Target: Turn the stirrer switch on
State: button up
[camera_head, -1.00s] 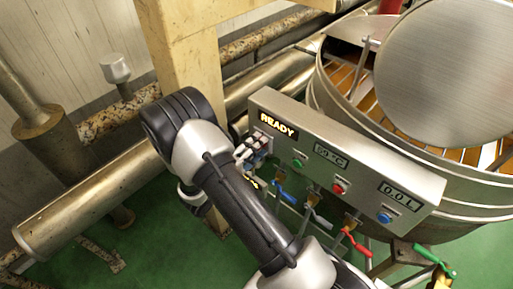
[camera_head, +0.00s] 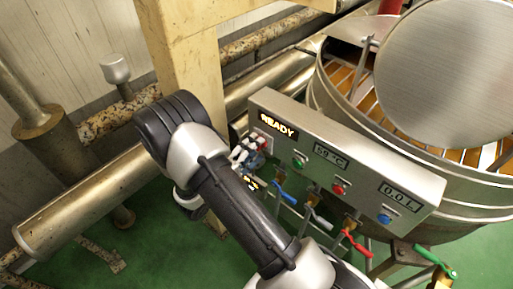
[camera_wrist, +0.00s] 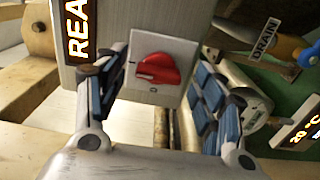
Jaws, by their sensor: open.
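A red rotary switch (camera_wrist: 157,68) sits on a pale square plate on the control panel, below the lit READY display. Its knob lies roughly crosswise in the wrist view, and a small 0 mark shows beneath it. I see no stirrer label on it. My gripper (camera_wrist: 163,62) is open, with one blue-padded finger on each side of the switch. Whether either finger touches the knob, I cannot tell. In the head view my gripper (camera_head: 248,152) is at the left end of the panel (camera_head: 350,158) and partly covers the switch.
The panel also carries green (camera_head: 299,163), red (camera_head: 338,189) and blue (camera_head: 384,218) buttons. Valve levers with blue (camera_head: 285,192) and red (camera_head: 356,243) handles stick out below it. The kettle (camera_head: 470,205) stands behind, and a wooden post (camera_head: 188,60) rises close to my arm.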

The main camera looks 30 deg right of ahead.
jog(key=v, duration=1)
jog(key=shift+a, duration=0.35)
jog(key=shift+s, duration=0.1)
